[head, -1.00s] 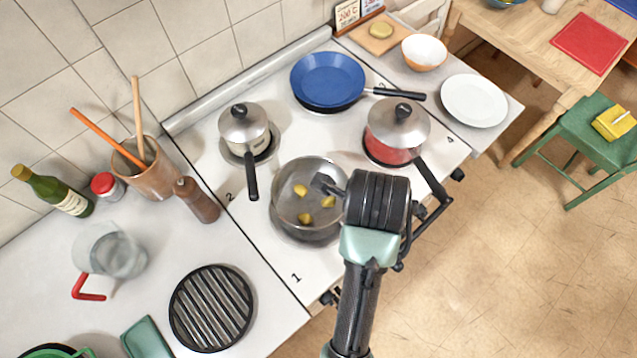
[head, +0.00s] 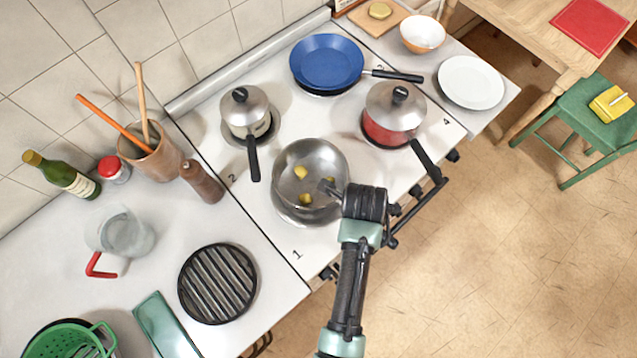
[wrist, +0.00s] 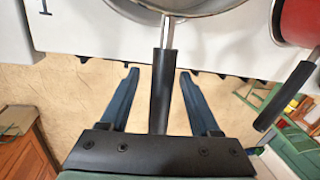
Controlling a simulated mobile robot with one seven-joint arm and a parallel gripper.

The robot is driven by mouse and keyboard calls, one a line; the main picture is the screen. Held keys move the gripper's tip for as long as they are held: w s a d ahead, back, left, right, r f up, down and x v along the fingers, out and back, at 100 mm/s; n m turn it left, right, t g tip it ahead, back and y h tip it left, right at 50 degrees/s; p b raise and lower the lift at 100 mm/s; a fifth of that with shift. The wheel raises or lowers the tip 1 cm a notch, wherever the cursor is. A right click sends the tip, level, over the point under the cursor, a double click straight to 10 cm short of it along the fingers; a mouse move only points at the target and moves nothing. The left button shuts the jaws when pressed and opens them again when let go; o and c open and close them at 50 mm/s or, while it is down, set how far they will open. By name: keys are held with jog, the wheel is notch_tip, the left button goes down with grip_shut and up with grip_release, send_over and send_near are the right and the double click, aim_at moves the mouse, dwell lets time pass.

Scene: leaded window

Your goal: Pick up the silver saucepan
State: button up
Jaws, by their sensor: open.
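The open silver saucepan (head: 311,160) sits on the stove's front burner marked 1, with several yellow pieces inside. Its rim and black handle (wrist: 161,95) show in the wrist view. My gripper (wrist: 158,72) is open, with one finger on each side of the handle in that picture. I cannot tell whether the fingers are level with the handle or still above it. In the head view my gripper (head: 335,190) is at the pan's right side and hides the handle.
A lidded steel pot (head: 245,115) stands behind, and a red lidded pot (head: 393,122) stands close on the right, its handle (wrist: 283,98) pointing forward. A blue frying pan (head: 327,62) is at the back. A black grill plate (head: 217,284) lies at the left.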

jog(key=shift+w+d+f, duration=0.15)
jog(key=shift+f, duration=0.65)
grip_shut()
dwell(0.8)
jog(key=shift+w+r, duration=0.1)
